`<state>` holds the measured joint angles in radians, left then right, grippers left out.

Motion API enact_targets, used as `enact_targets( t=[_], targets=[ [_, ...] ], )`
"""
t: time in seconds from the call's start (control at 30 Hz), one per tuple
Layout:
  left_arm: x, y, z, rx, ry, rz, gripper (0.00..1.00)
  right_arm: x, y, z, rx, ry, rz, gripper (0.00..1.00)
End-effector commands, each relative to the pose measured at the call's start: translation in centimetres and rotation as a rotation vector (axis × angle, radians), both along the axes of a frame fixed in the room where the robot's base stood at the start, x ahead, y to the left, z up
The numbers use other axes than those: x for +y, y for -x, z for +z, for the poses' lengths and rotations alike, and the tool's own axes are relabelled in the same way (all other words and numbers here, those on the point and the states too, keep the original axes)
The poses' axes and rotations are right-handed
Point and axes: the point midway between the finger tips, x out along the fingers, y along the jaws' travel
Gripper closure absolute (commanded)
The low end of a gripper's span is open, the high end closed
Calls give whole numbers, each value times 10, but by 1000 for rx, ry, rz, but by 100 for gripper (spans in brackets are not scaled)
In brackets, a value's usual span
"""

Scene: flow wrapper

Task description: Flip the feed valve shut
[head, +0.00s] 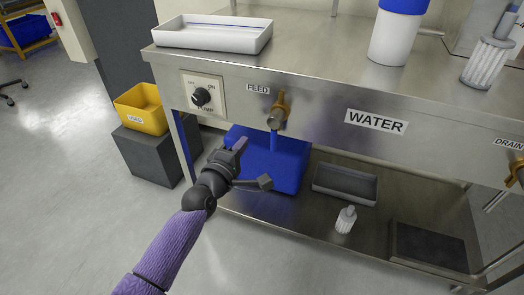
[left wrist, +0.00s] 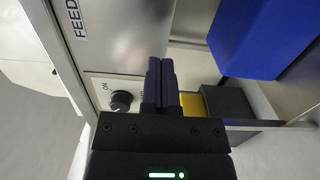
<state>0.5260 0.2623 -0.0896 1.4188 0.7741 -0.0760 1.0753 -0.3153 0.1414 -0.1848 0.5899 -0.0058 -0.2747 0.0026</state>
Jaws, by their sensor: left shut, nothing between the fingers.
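The feed valve (head: 284,101) has an orange handle standing roughly upright on a metal body, on the front panel beside the FEED label (head: 258,89). A blue container (head: 265,160) stands below it. My left gripper (head: 240,145) is below and left of the valve, in front of the panel and apart from the handle. Its fingers are shut and empty, as the left wrist view (left wrist: 160,85) also shows. The FEED label (left wrist: 73,18) shows at the top left there, but the valve itself is out of that view. My right gripper is not in view.
A pump knob (head: 201,97) sits on a plate left of the valve. A WATER label (head: 376,122) is to the right, and a drain valve (head: 517,168) is at the right edge. A yellow bin (head: 141,108) stands on a grey block.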

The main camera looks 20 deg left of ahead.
Motion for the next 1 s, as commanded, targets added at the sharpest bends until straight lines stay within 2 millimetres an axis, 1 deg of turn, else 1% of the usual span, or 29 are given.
enact_targets(
  t=[0.03,0.07,0.1,0.2,0.33,0.77,1.0],
  targets=[
    [-1,-10,-7,2,1,0,100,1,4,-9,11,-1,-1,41],
    [-5,-13,-6,3,3,-1,100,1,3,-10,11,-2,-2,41],
    [-13,-13,-2,1,6,-2,100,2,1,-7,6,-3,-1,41],
    [-28,-15,-1,0,5,-2,100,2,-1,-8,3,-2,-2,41],
    [-38,-16,0,0,1,-1,100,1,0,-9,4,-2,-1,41],
    [-41,-17,0,0,2,0,100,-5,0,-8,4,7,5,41],
    [-43,-16,-1,3,52,0,100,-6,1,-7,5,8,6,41]
  ],
)
